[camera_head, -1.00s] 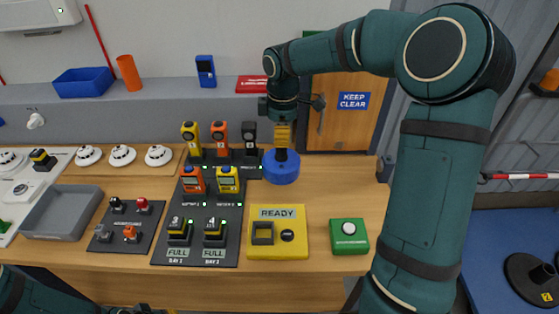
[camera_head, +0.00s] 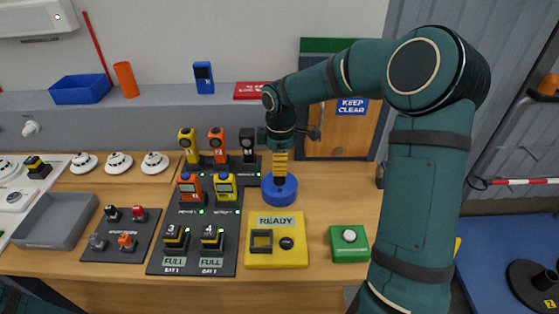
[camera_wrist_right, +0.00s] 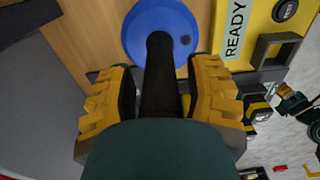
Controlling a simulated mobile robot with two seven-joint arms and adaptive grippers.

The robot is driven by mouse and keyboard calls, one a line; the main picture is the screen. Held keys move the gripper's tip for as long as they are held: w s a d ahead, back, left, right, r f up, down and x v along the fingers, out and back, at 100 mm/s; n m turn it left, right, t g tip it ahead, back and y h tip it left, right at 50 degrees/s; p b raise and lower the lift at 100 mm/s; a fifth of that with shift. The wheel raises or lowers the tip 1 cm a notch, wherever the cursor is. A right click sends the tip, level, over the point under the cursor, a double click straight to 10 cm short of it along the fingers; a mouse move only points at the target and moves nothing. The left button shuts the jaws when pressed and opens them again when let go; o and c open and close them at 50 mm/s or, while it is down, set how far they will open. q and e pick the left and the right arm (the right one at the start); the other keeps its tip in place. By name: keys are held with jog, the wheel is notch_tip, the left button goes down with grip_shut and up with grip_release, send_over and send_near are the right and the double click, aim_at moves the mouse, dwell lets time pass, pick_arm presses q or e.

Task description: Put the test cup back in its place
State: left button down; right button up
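The test cup, a round blue cup (camera_head: 279,189) with a black stem, is upright below my right gripper (camera_head: 281,168), over the wooden bench behind the yellow READY plate. In the right wrist view the cup (camera_wrist_right: 160,30) lies beyond the fingertips. Its black stem runs between the two yellow fingers of the right gripper (camera_wrist_right: 160,95), which are closed about it. Whether the cup's underside touches the bench is hard to tell. My left gripper is out of view.
The yellow READY plate (camera_head: 276,258) and a green button box (camera_head: 348,244) are in front. A black stand (camera_head: 224,207) with several gas detectors is left of the cup. A grey tray (camera_head: 26,222) is far left. Bare wood lies right of the cup.

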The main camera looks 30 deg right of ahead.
notch_tip(320, 180, up, 12)
jog(key=shift+r+p, duration=0.15)
jog(key=shift+p, duration=1)
